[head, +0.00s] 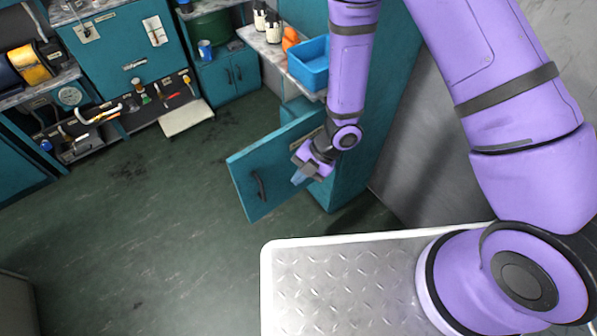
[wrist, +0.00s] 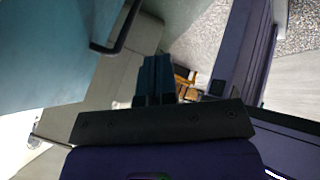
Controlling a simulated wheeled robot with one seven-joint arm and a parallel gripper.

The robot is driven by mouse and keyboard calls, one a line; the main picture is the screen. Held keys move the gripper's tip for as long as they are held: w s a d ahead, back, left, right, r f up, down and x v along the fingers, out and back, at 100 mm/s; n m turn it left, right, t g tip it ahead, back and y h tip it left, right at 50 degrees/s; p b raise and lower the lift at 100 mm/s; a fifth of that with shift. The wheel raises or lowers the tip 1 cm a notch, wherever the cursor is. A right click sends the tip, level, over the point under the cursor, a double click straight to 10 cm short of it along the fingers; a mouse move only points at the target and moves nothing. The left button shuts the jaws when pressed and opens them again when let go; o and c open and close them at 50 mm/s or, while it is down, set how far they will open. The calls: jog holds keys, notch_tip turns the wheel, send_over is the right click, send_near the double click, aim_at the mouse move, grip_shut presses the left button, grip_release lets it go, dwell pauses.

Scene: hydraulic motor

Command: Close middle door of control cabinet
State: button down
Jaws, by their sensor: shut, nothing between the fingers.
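The teal cabinet door (head: 262,172) stands open in the head view, swung out to the left of the teal cabinet (head: 345,172). It has a dark curved handle (head: 258,185) on its face. My gripper (head: 298,179) is shut and empty, in front of the right part of the door as seen from the head. I cannot tell whether it touches the door. In the wrist view the shut fingers (wrist: 157,80) point forward, and a pale blue panel with a dark handle (wrist: 118,32), which looks like the door, fills the upper left.
A blue bin (head: 308,66) and orange items (head: 290,38) sit on the counter above the cabinet. A teal workbench (head: 125,45) with tools stands at the back left. The dark green floor (head: 150,220) left of the door is clear. My metal base plate is at the front.

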jog(key=a+f, duration=0.5)
jog(key=a, duration=0.2)
jog(key=shift+w+a+f, duration=0.15)
jog(key=shift+w+a, duration=0.05)
jog(key=shift+a, duration=0.05)
